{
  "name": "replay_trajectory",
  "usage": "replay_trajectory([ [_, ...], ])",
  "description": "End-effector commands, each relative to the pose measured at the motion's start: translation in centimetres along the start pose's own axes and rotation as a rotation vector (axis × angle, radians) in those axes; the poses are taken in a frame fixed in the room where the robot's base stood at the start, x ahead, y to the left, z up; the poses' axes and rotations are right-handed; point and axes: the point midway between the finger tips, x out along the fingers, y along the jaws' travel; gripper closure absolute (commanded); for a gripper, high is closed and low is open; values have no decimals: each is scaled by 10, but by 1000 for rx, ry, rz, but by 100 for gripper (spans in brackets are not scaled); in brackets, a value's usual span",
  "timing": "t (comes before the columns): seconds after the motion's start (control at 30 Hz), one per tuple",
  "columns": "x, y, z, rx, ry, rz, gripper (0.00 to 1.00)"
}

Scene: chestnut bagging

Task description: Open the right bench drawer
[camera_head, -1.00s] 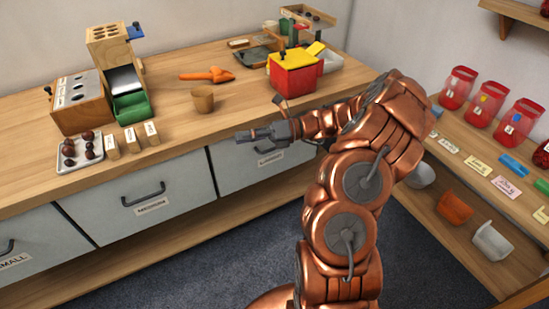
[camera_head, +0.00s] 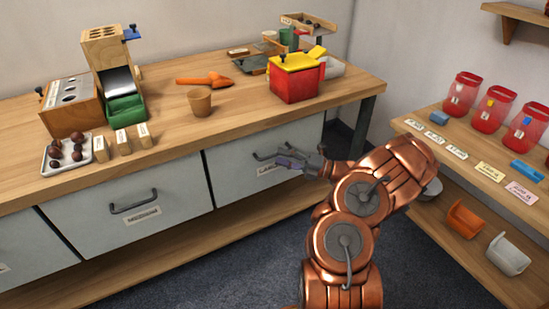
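The right bench drawer (camera_head: 232,170) is a pale grey front at the right end of the bench, and it looks shut. Its dark bar handle (camera_head: 264,156) shows just left of my gripper, above a white label that is partly covered. My gripper (camera_head: 283,162) is in front of this drawer at about handle height, its fingers pointing left toward the handle. The fingers are small and seen from above, so I cannot tell whether they are apart or whether they touch the handle. My wrist hides part of the drawer's right side.
The middle drawer (camera_head: 160,202), labelled MEDIUM, is shut. A shelf (camera_head: 455,173) with red jars stands at right. Dark floor lies below.

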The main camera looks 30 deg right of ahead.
Motion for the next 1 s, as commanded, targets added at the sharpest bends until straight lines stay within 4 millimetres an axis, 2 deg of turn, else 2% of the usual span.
replay_trajectory([
  [0.1, 16, -2, 0, -1, 0, -2, 63],
  [0.23, 27, -2, -1, 0, 1, -2, 63],
  [0.6, 33, -1, 0, 1, 0, -1, 63],
  [0.93, 33, -1, 0, 1, 0, -2, 96],
  [1.0, 33, -1, 0, 1, 0, -1, 100],
])
